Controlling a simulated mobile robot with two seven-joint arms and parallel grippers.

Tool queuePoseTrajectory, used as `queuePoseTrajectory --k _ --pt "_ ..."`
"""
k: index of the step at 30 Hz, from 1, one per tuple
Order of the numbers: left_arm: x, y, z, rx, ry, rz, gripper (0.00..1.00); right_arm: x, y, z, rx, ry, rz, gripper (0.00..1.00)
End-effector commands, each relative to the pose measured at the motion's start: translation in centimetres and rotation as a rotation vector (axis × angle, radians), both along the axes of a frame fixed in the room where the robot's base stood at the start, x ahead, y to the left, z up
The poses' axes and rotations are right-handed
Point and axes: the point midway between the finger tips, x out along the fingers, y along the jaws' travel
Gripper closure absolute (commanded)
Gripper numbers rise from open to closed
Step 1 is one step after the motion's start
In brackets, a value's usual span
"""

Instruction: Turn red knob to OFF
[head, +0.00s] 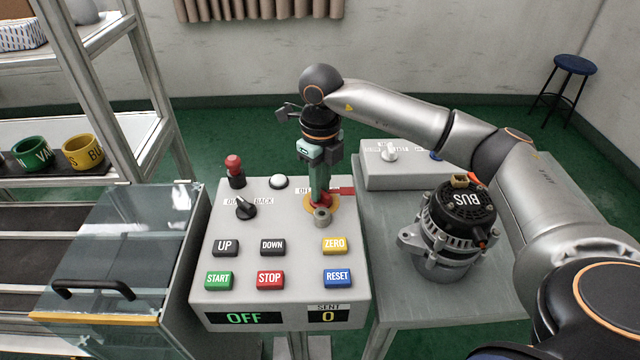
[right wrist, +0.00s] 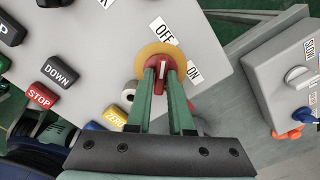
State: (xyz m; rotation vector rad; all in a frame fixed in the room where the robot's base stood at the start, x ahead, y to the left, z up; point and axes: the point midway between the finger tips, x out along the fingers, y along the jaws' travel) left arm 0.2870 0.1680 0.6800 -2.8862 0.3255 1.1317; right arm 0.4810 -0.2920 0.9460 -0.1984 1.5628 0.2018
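The red knob (right wrist: 161,66) sits on a yellow disc (right wrist: 158,53) on the sloping grey control panel (head: 210,270). In the right wrist view, an OFF label (right wrist: 162,30) is above the disc and an ON label (right wrist: 194,71) is to its right. The knob's white mark points up toward the OFF label. My right gripper (head: 321,196) reaches down to the knob, with its green fingers on either side of it, closed on its grip. In the head view the fingers hide most of the knob. My left gripper is not in view.
The panel also carries a black selector knob (head: 240,208), a red-topped lever (head: 234,168) and several push buttons. Its green display (head: 244,318) reads OFF. An alternator (head: 448,228) and a grey switch box (head: 400,178) stand on the table at right, below my right arm.

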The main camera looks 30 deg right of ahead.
Motion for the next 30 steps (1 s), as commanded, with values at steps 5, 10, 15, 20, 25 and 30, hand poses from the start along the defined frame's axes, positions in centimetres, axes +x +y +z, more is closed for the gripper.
queuePoseTrajectory --k 5,10,15,20,25,30 --pt "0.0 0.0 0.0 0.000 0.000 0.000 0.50 -0.3 -0.1 -0.2 -0.005 0.011 -0.002 0.60" --pt "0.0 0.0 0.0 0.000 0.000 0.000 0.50 -0.2 -0.3 -0.2 -0.008 0.009 -0.006 0.54" --pt "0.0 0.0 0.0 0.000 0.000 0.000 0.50 -0.1 -0.5 -0.2 -0.010 0.008 -0.010 0.54" --pt "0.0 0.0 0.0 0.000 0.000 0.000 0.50 -0.1 -0.6 -0.1 -0.012 0.006 -0.012 0.54" --pt "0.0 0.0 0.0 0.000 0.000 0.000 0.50 0.0 -0.6 0.3 -0.012 0.003 -0.014 0.54" --pt "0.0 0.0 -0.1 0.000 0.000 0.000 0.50 0.1 -0.4 2.9 -0.008 -0.003 -0.011 0.54"
